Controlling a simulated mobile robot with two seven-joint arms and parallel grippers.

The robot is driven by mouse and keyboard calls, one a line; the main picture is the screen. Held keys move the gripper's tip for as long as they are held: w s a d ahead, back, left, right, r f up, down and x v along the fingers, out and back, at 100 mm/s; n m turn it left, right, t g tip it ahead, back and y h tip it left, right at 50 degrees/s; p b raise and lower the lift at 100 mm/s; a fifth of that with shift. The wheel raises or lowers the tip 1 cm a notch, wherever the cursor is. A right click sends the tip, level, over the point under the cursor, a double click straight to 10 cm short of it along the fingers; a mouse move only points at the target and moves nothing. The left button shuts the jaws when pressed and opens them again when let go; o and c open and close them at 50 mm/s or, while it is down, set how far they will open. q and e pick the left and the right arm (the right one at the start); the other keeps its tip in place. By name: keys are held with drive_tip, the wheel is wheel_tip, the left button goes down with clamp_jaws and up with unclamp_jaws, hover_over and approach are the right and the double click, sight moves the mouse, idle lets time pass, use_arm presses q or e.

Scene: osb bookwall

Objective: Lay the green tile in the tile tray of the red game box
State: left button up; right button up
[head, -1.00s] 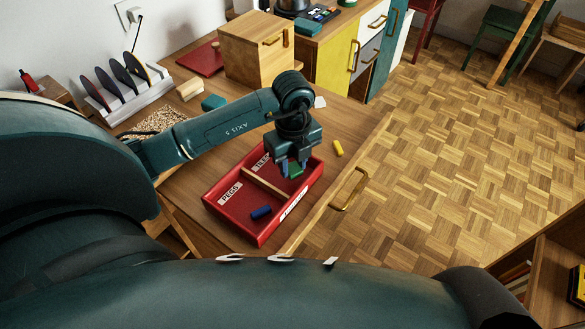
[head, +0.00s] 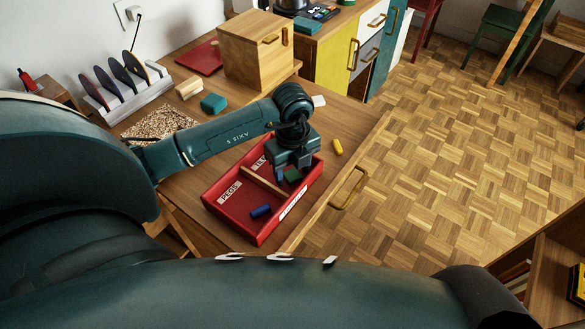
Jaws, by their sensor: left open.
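The red game box (head: 233,222) stands on the wooden desk, split by a wooden divider (head: 262,183) into a near compartment labelled PEGS and a far tile tray (head: 308,179). The green tile (head: 294,176) is in the tile tray, partly hidden by my left gripper. It looks to be lying on or close to the tray floor. My left gripper (head: 291,171) points down into the tray, open, with its fingers around or just above the tile. Whether a finger touches the tile I cannot tell. My right gripper is out of view.
A blue peg (head: 261,211) lies in the pegs compartment. A yellow peg (head: 337,146) lies on the desk right of the box. A teal block (head: 213,103), a speckled mat (head: 160,122) and a wooden cabinet (head: 255,50) are behind. A drawer handle (head: 349,188) juts from the desk edge.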

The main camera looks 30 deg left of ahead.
use_arm(q)
wheel_tip(320, 180, up, 12)
drive_tip(key=shift+r, duration=0.15)
idle(0.3)
idle(0.5)
